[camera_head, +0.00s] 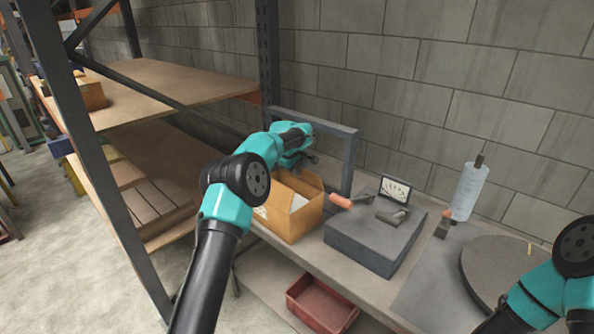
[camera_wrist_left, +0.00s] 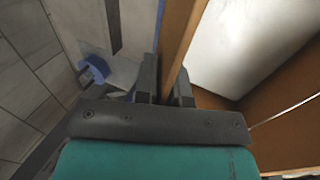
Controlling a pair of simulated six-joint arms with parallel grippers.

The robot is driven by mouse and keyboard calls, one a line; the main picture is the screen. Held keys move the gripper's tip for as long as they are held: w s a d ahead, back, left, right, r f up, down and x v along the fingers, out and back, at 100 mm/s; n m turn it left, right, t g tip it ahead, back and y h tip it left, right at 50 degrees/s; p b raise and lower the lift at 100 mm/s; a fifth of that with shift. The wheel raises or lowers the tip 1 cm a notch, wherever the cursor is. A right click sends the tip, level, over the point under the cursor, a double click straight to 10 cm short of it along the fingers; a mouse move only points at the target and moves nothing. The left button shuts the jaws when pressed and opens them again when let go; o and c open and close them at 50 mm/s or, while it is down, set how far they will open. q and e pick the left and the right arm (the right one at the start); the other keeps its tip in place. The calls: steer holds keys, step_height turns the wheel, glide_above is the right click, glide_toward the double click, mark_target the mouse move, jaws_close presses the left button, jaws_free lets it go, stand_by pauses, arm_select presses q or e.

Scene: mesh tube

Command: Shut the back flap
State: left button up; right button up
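An open cardboard box (camera_head: 293,224) stands on the workbench, with something pale inside it. My left gripper (camera_head: 308,162) is at the box's back edge, partly hidden by my own arm. In the left wrist view, an upright brown cardboard panel (camera_wrist_left: 178,38), seemingly the back flap, runs between the two fingers of my left gripper (camera_wrist_left: 167,82). The fingers are close together with the panel filling the gap. The box's inside, with a pale surface (camera_wrist_left: 245,40), lies to the right of the panel. My right arm shows at the lower right, but its gripper is out of frame.
A grey block (camera_head: 372,243) with an orange-handled tool and a small meter (camera_head: 395,190) stands right of the box. A pale roll (camera_head: 467,192) and a round turntable (camera_head: 500,268) are further right. A grey frame (camera_head: 349,165) rises behind the box. A red bin (camera_head: 320,305) sits below.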

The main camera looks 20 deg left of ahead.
arm_select(q)
jaws_close()
steer(key=shift+s, duration=0.1)
steer(key=shift+s+a+f+t+h, duration=0.25)
steer(key=shift+s+t+h, duration=0.2)
steer(key=shift+t, duration=0.55)
steer(key=shift+s+a+f+t+h, duration=0.15)
steer(key=shift+s+f+t+h, duration=0.3)
steer(key=shift+t, duration=0.55)
steer(key=shift+w+r, duration=0.1)
steer(key=shift+o, duration=2.1)
jaws_free()
steer(key=shift+r, duration=0.15)
steer(key=v, duration=1.7)
steer(key=shift+a+r, duration=0.1)
steer(key=shift+a, duration=0.05)
